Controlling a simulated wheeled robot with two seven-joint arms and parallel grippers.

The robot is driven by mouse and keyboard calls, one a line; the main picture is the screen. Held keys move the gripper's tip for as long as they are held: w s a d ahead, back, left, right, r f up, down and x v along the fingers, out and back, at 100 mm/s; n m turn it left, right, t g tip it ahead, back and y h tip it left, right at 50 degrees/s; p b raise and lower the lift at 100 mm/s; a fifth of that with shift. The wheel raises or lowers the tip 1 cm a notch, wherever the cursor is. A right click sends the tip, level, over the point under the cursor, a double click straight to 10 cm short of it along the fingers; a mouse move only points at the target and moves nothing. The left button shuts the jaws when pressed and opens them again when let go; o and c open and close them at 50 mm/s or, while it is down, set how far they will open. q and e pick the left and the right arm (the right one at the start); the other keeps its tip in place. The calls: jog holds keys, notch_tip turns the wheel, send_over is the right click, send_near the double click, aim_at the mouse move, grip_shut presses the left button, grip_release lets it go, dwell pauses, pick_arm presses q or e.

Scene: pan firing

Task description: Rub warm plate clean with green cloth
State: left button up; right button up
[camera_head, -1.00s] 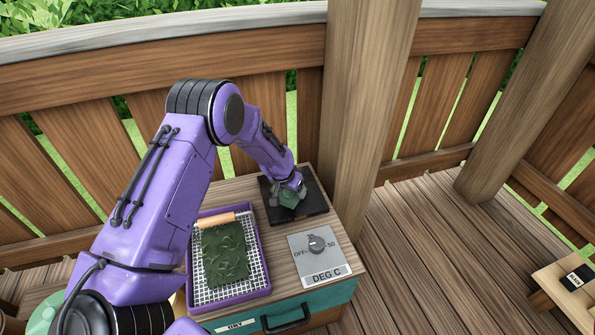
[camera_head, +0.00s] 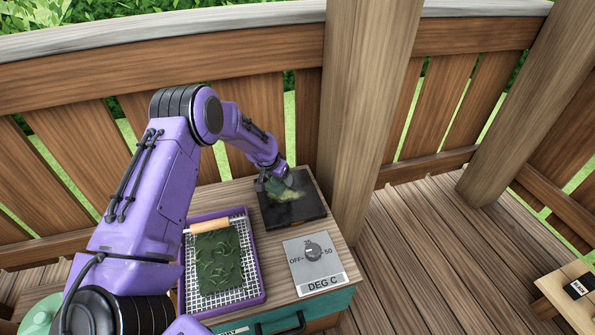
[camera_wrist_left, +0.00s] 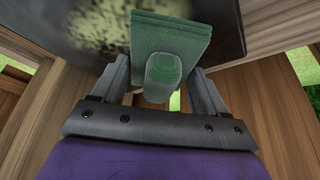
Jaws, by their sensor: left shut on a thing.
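The warm plate (camera_head: 312,208) is a square black slab on the wooden worktop in the head view. A pale yellow-green smudge (camera_head: 291,195) marks it, and the smudge also shows as a speckled patch in the left wrist view (camera_wrist_left: 98,28). My left gripper (camera_head: 275,185) is over the plate's far left part, shut on the knob-like grip of the green cloth (camera_wrist_left: 172,38). The cloth is a folded pad; it appears to lie on or just above the plate, and contact cannot be told. My right gripper is not in view.
A purple tray (camera_head: 264,284) with a white mesh holds a dark green sheet with leaves (camera_head: 219,262) and a wooden-handled bar (camera_head: 212,226). A dial panel (camera_head: 322,279) marked DEG C lies right of it.

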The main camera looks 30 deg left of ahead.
pick_arm(q)
notch_tip(320, 180, up, 4)
jog(key=p, duration=0.3)
jog(key=shift+a+r, duration=0.1)
jog(key=shift+r, duration=0.1)
jog(key=shift+a+r+p, duration=0.1)
jog(key=shift+r+p, duration=0.55)
jog(key=shift+p, duration=0.3)
jog(key=shift+r+p, duration=1.1)
jog(key=shift+r, duration=0.1)
